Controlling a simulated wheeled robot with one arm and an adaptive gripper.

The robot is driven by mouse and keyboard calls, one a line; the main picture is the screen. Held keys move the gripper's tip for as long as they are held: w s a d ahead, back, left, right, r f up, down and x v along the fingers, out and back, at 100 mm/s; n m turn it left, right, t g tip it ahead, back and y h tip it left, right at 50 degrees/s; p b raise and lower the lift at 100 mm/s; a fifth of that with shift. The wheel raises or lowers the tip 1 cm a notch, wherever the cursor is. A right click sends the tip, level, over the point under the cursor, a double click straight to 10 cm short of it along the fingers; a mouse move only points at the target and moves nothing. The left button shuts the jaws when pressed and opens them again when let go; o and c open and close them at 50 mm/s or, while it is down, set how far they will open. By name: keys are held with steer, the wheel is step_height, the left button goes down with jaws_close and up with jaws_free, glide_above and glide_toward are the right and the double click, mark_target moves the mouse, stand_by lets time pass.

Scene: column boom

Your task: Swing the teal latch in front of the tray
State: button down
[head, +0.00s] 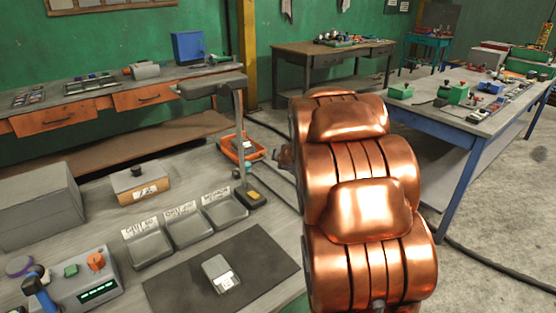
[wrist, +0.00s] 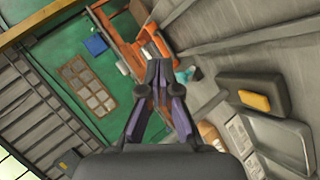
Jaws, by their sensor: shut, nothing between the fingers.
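My gripper (wrist: 159,72) is shut and empty in the wrist view, its fingers together pointing up the picture. In the head view my copper arm hides most of it. A small teal piece (wrist: 187,75), perhaps the latch, shows just right of the fingertips in the wrist view; I cannot tell if they touch. I cannot make out the latch in the head view. An orange tray (head: 228,153) with small things in it lies beyond the near bench, left of my arm. Several grey trays (head: 188,233) with labels stand on the near bench; they also show in the wrist view (wrist: 262,128).
A lamp post stands on a dark base (head: 254,203) beside the grey trays. A black mat (head: 175,290) holds a small grey item (head: 218,268). A blue-legged table (head: 470,140) stands right of my arm.

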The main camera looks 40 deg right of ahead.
steer(key=s+a+f+m+g+y, duration=0.1)
steer(key=s+a+m+g, duration=0.2)
steer(key=s+a, duration=0.7)
steer(key=s+a+f+m+g+y, duration=0.1)
steer(key=s+a+m+g, duration=0.2)
steer(key=s+a, duration=0.7)
steer(key=s+a+f+m+g+y, duration=0.1)
steer(key=s+a+g, duration=0.5)
steer(key=s, duration=1.5)
steer(key=a+m+y, duration=0.1)
steer(key=a+m, duration=0.1)
steer(key=a, duration=0.1)
steer(key=shift+a+f+m+g, duration=0.15)
steer(key=shift+a+m+g, duration=0.15)
steer(key=shift+a+m, duration=0.1)
steer(key=shift+d, duration=0.1)
